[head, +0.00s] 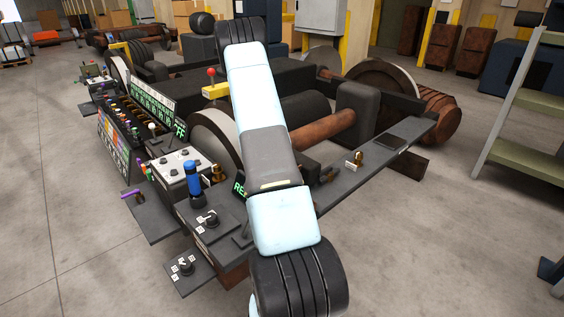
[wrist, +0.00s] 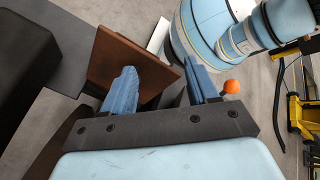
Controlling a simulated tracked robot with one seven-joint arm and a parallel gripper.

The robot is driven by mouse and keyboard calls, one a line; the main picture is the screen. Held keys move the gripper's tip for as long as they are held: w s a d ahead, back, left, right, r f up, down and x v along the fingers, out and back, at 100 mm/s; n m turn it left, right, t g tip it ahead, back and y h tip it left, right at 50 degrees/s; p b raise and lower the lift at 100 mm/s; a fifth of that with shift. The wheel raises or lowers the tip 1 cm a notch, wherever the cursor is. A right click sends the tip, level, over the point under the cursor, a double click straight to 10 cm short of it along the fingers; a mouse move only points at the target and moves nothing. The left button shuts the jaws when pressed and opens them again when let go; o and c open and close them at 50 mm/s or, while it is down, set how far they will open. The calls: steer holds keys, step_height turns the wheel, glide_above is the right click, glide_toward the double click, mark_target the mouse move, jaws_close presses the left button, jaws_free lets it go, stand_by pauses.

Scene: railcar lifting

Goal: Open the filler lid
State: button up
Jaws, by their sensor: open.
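I cannot tell for sure which part is the filler lid; a small dark flat plate (head: 390,141) lies on the long grey ledge at the right of the machine in the head view. My gripper (wrist: 160,72) shows in the wrist view with its two blue fingers apart and nothing held between them. A rusty brown plate (wrist: 108,58) lies beyond the fingers, partly hidden by the left one. I cannot tell whether they touch. My gripper is not visible in the head view, where my arm crosses the middle and hides part of the machine.
The grey ledge (head: 338,180) carries a small brass fitting (head: 355,161). A control panel (head: 136,122) with levers and a blue bottle-shaped part (head: 193,183) stand at the left. An orange ball (wrist: 231,86) is right of my fingers. Green shelving (head: 530,140) stands right; floor between is clear.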

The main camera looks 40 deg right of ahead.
steer(key=s+a+r, duration=0.5)
steer(key=s, duration=0.3)
steer(key=shift+s+r, duration=0.15)
steer(key=shift+s, duration=0.2)
steer(key=shift+a, duration=0.1)
steer(key=s+a+r+m+t+h, duration=0.15)
steer(key=a+r+m+t, duration=0.45)
steer(key=a+r, duration=1.05)
steer(key=s+a+r+m+t, duration=0.1)
steer(key=s+a+r+t, duration=0.3)
steer(key=s+a+t, duration=0.1)
steer(key=s+a+r+m+t+y, duration=0.1)
steer(key=s+a+r+t, duration=0.4)
steer(key=a, duration=0.4)
steer(key=shift+s+a+m+t, duration=0.3)
steer(key=shift+s+m+t, duration=0.1)
steer(key=shift+s, duration=0.45)
